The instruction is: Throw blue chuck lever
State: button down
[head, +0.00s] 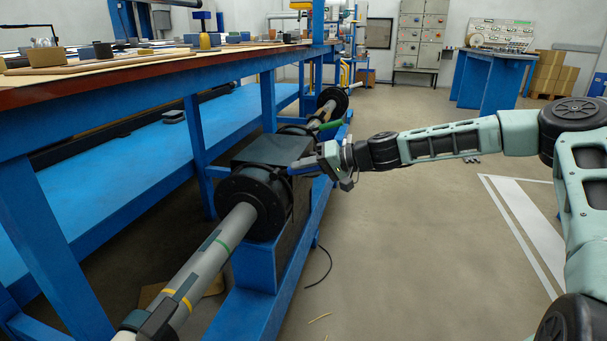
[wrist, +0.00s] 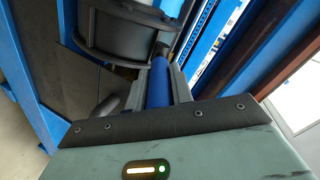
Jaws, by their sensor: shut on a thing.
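The blue chuck lever (head: 305,165) sticks out to the right from beside the black chuck (head: 252,200) on the winder, in the head view. In the wrist view the blue lever (wrist: 158,84) runs up between my fingers toward a dark cylindrical housing (wrist: 122,30). My gripper (head: 327,160) is at the lever's outer end and shut on it; it also shows in the wrist view (wrist: 155,88). The fingertips are partly hidden in the head view.
A green lever (head: 330,127) stands farther along the winder, near another black flange (head: 334,99). A grey shaft (head: 215,255) extends toward me from the chuck. The blue workbench (head: 110,100) stands left. Open floor (head: 420,240) lies right of the winder.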

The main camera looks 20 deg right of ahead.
jog(key=shift+f, duration=0.1)
dwell(0.3)
jog(key=c, duration=1.2)
grip_release()
jog(key=shift+c, duration=0.2)
jog(key=p+v, duration=0.4)
jog(key=v, duration=1.3)
jog(key=shift+s+p, duration=0.25)
jog(key=shift+p, duration=0.05)
jog(key=shift+d, duration=0.1)
